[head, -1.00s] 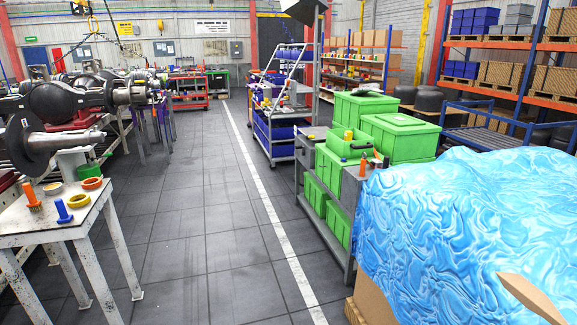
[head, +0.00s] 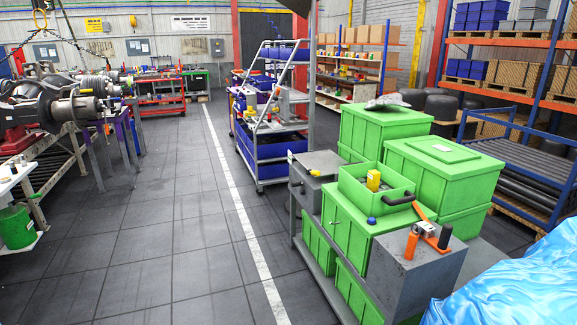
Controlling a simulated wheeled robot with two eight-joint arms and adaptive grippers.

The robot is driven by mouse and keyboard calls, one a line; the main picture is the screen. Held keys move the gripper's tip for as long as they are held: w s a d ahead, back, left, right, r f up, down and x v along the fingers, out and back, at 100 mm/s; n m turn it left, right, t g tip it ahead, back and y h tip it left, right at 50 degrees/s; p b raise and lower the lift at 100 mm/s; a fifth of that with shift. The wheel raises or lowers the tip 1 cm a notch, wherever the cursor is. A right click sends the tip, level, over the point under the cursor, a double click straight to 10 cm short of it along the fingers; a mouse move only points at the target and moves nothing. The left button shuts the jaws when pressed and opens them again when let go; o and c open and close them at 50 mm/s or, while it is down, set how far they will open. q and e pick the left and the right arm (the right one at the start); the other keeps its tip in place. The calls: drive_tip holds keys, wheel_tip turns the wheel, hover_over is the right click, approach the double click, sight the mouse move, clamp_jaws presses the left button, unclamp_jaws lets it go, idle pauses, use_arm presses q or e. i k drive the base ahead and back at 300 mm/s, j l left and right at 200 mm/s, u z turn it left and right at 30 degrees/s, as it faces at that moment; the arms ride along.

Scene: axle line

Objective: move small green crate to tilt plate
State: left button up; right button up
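A small open green crate (head: 350,189) stands on the stacked green boxes of the grey cart at the right. A yellow object (head: 374,179) sits in it, and a dark handle (head: 400,200) is on its near right side. I cannot tell for sure which thing is the tilt plate. A grey plate-like piece (head: 388,101) lies on top of the tall lidded green box (head: 385,130) behind the crate. Neither of my grippers shows in the head view.
A grey block (head: 405,265) with an orange-handled tool (head: 415,240) stands at the cart's near end. Blue sheeting (head: 525,285) covers the lower right corner. A blue-bin trolley (head: 275,160) stands beyond. The tiled floor (head: 160,240) left of the white line is clear.

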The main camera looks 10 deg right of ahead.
sight(323, 161)
drive_tip(key=i+z, duration=0.15)
drive_tip(key=i, duration=0.3)
drive_tip(key=i+j+z, duration=0.1)
drive_tip(key=i, duration=0.35)
drive_tip(key=i+j+z, duration=0.15)
drive_tip(key=i, duration=0.3)
